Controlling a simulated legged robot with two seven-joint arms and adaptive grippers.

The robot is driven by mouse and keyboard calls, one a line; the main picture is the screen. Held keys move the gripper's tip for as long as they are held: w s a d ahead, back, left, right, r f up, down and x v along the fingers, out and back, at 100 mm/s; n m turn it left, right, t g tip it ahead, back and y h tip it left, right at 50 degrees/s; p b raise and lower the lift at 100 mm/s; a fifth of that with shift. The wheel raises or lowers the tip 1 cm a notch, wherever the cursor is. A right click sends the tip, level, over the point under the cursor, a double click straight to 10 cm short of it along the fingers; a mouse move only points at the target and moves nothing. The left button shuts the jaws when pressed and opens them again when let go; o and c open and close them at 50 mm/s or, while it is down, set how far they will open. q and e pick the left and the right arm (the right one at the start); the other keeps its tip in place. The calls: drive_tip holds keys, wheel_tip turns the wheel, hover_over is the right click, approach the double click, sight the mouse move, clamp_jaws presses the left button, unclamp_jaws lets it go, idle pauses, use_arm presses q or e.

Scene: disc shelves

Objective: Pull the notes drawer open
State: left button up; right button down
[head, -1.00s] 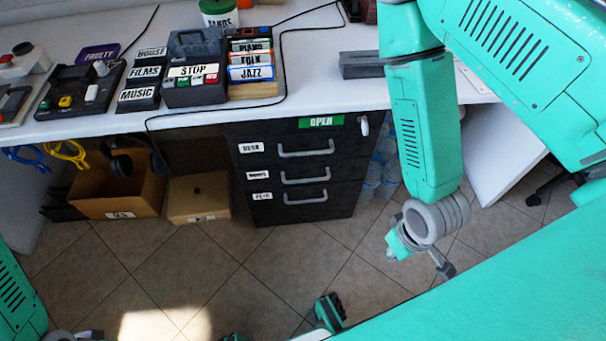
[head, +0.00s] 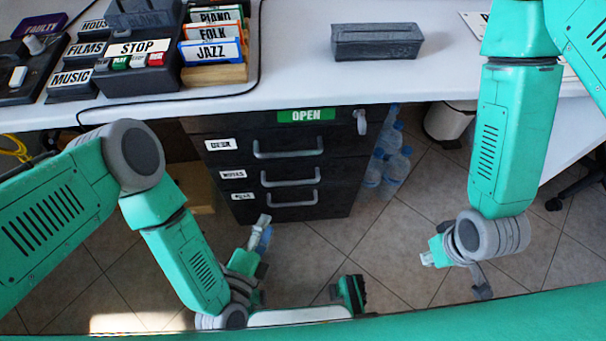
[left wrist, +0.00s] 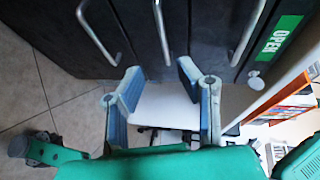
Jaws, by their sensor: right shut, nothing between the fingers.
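The notes drawer (head: 240,180) is the middle of three dark drawers, shut flush with its neighbours, with a white label and a grey bar handle (head: 290,180). In the left wrist view its handle (left wrist: 161,34) runs vertically, beyond and roughly between my left fingertips. My left gripper (head: 264,240) is in front of and below the drawers; its blue-padded fingers (left wrist: 158,90) are spread and empty, apart from the handle. My right gripper (head: 432,256) is shut and empty over the floor, right of the cabinet.
The desk drawer (head: 225,145) is above, the bottom drawer (head: 230,197) below, each with a similar handle. A key or knob (head: 361,121) sticks out beside the green OPEN sign (head: 307,115). Bottles (head: 388,165) stand right of the cabinet. Floor in front is clear.

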sight(289, 183)
use_arm(q)
drive_tip(key=b+x, duration=0.1)
drive_tip(key=x, duration=0.3)
drive_tip(key=b+x, duration=0.2)
drive_tip(key=x, duration=0.3)
drive_tip(key=b+x, duration=0.2)
drive_tip(key=x, duration=0.2)
drive_tip(key=shift+w+d+r, duration=0.1)
drive_tip(key=shift+d, duration=0.25)
drive_tip(key=shift+w+d, duration=0.2)
drive_tip(key=shift+w, duration=0.1)
drive_tip(key=shift+d, duration=0.1)
clamp_jaws()
